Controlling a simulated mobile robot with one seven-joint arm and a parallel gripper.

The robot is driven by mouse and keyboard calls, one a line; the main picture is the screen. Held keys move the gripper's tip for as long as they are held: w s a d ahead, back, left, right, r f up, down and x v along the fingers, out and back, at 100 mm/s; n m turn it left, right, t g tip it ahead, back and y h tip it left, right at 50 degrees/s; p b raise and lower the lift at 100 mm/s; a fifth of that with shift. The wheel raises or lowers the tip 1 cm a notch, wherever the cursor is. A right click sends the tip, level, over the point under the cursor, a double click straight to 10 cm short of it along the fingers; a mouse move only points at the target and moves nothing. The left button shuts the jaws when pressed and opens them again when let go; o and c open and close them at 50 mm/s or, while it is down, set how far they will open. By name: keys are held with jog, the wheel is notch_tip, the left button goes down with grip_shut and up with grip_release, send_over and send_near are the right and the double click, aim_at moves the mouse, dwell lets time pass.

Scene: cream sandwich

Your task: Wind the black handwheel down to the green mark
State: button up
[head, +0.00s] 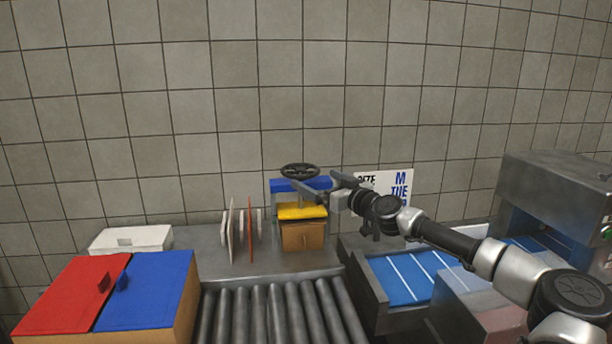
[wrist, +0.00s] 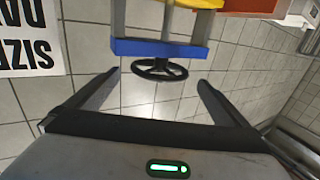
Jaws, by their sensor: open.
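The black handwheel (head: 299,170) sits on top of a press with a blue crossbar (head: 286,185) and a yellow plate (head: 301,211). A brown block (head: 301,236) is below the plate. My gripper (head: 316,180) is open and empty, just right of and in front of the wheel in the head view. In the wrist view the handwheel (wrist: 160,69) shows between the fingertips of my gripper (wrist: 159,79), with the blue crossbar (wrist: 160,49) behind it. I cannot tell how far apart fingers and wheel are. I see no green mark on the press.
Upright thin boards (head: 240,232) stand left of the press. A roller conveyor (head: 280,312) lies in front. Bins with red (head: 70,295) and blue (head: 148,288) lids are at left. A blue belt (head: 410,277) and grey machine (head: 560,190) are right. A sign (head: 400,190) is behind my arm.

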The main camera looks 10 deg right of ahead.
aim_at(306, 175)
jog(key=x, duration=0.6)
jog(key=shift+w+a, duration=0.1)
jog(key=shift+w, duration=0.1)
jog(key=shift+c, duration=0.3)
jog(key=c, duration=0.7)
